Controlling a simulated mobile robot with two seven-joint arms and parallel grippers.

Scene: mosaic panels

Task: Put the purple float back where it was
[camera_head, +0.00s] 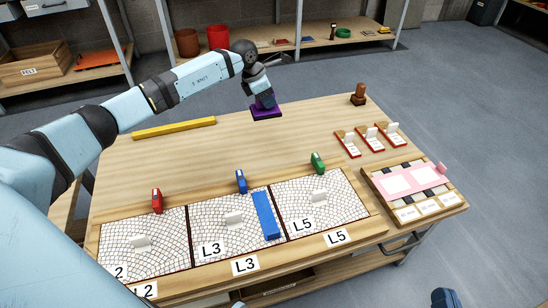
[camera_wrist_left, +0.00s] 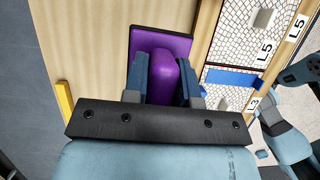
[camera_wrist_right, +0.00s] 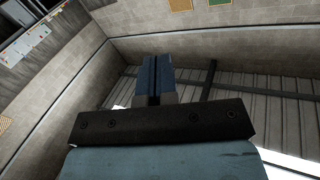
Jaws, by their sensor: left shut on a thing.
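The purple float (camera_head: 266,113) has a flat plate and a rounded grip. It is at the back of the wooden table, near its far edge. My left gripper (camera_head: 264,99) is above it and shut on its grip. In the left wrist view the fingers (camera_wrist_left: 162,80) stand on both sides of the purple grip, with the plate (camera_wrist_left: 180,45) beneath. I cannot tell whether the plate touches the table. My right gripper's fingers (camera_wrist_right: 158,78) are together and empty in the right wrist view, pointing up toward the room's walls.
A yellow bar (camera_head: 174,128) lies left of the float. Mosaic panels (camera_head: 275,217) line the front, with red (camera_head: 156,200), blue (camera_head: 241,181) and green (camera_head: 317,162) items behind them and a blue bar (camera_head: 265,215) across. A brown stamp (camera_head: 359,94) stands at back right. The table's middle is clear.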

